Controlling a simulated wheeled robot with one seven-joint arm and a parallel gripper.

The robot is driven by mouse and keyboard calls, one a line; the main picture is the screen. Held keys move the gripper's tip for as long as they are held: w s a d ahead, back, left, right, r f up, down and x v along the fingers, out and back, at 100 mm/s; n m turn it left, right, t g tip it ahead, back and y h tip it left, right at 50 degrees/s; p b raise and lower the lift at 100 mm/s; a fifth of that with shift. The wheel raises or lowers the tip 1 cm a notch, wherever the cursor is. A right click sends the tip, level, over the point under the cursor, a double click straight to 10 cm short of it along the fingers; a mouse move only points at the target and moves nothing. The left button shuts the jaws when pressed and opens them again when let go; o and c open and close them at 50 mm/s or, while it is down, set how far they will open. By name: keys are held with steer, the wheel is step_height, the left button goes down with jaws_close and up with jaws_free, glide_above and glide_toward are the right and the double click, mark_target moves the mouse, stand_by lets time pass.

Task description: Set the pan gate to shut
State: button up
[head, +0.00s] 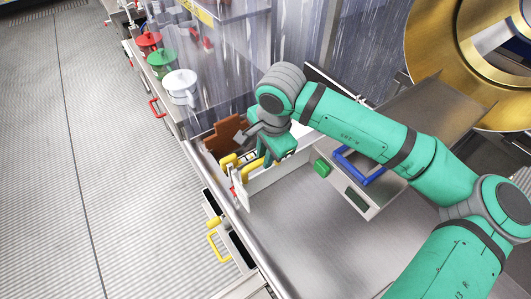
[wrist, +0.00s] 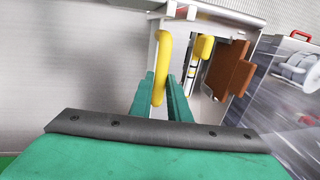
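A white upright panel (head: 241,190) with a yellow handle (head: 252,170) stands at the front edge of the metal counter; it may be the pan gate, but its setting is not clear. My gripper (head: 267,157), green, reaches down at this handle. In the wrist view my gripper's two fingers (wrist: 160,98) stand apart, one on each side of the yellow handle (wrist: 161,55). A gap shows beside the handle, and I cannot tell whether either finger touches it. A second yellow part (wrist: 203,47) and a brown block (wrist: 228,68) are to the right.
A scale-like box (head: 350,185) with a blue handle and green button stands on the counter. Red, green and white lidded pots (head: 181,86) line the left shelf behind clear panels. A gold drum (head: 440,50) is at upper right. A yellow drawer handle (head: 218,246) sticks out below the counter edge.

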steer(key=o, duration=0.4)
steer(key=shift+f, duration=0.2)
steer(key=shift+c, duration=0.2)
steer(key=shift+r, duration=0.1)
step_height(320, 180, up, 10)
steer(key=s+d, duration=0.1)
steer(key=shift+s+d+r, duration=0.15)
steer(key=shift+s+r, duration=0.1)
steer(key=shift+s, duration=0.05)
